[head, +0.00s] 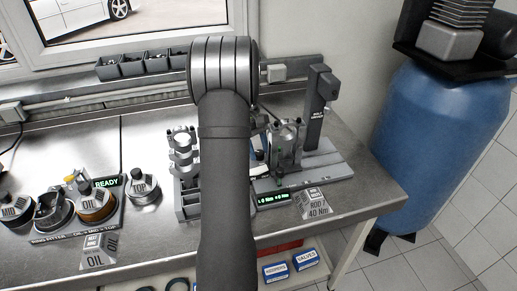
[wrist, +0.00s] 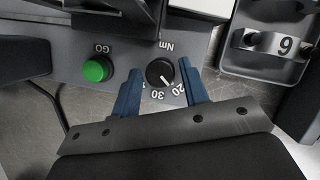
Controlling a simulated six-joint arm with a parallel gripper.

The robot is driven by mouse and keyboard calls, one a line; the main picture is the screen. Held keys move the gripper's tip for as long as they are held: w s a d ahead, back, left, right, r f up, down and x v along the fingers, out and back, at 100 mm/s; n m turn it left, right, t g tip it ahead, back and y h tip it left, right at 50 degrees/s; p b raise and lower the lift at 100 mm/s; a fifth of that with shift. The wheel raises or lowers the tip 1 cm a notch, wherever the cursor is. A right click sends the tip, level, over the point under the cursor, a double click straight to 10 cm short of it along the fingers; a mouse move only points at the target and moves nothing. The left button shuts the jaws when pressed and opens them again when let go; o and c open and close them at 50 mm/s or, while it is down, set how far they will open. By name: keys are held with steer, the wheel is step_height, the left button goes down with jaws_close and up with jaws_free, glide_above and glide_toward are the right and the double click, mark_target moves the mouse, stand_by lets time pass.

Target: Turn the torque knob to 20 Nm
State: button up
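The torque knob (wrist: 160,72) is round and black with a white pointer, on a grey panel marked Nm. Numbers 20 and 30 sit around its lower side in the wrist view. Its pointer aims to the lower right, between 30 and 20 and nearer 20. My gripper (wrist: 159,68) is open, with one blue fingertip on each side of the knob. Gaps show between the fingers and the knob; it is not held. In the head view my arm hides the knob and the fingers. A small green-lit display (head: 273,197) there has Nm readings too small to read surely.
A green GO button (wrist: 96,69) lies left of the fingers. A "ROD 40 Nm" sign (head: 316,205) stands by the bench's front edge. The ring fitter (head: 75,237) is at left, its screen reading READY.

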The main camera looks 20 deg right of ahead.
steer(key=shift+o, duration=0.6)
steer(key=v, duration=1.7)
steer(key=shift+w+r, duration=0.15)
steer(key=x, duration=1.7)
steer(key=shift+s+f, duration=0.2)
steer(key=shift+r, duration=0.1)
